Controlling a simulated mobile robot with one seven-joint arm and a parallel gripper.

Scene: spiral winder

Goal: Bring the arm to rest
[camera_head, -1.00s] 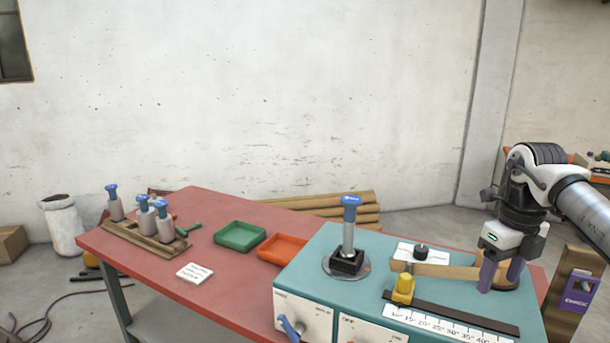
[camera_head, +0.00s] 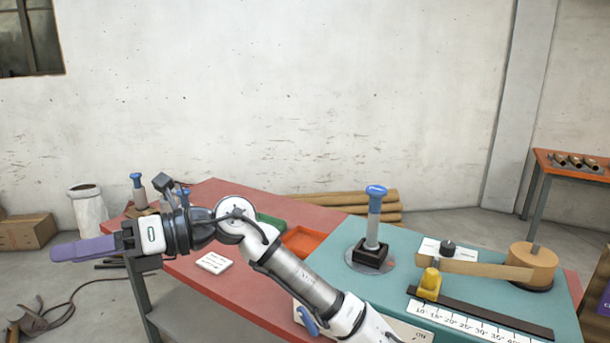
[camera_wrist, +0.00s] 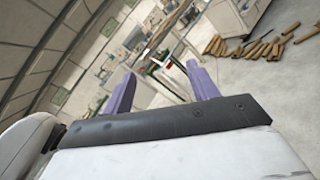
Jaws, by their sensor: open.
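My gripper (camera_head: 85,248) is at the left in the head view, beyond the left end of the red table (camera_head: 215,292), pointing left. In the wrist view its two purple fingers (camera_wrist: 160,88) stand apart with nothing between them. My arm stretches across the front of the table from the lower middle to the left, and hides part of the green tray (camera_head: 271,224) and most of the wooden rack with the blue-topped tools (camera_head: 137,186).
The teal winder (camera_head: 465,263) stands at the right with a blue-topped tool (camera_head: 375,215) upright in its black socket. An orange tray (camera_head: 303,240) and a white card (camera_head: 214,262) lie on the table. A white bin (camera_head: 88,212) and a cardboard box (camera_head: 25,232) stand on the floor at left.

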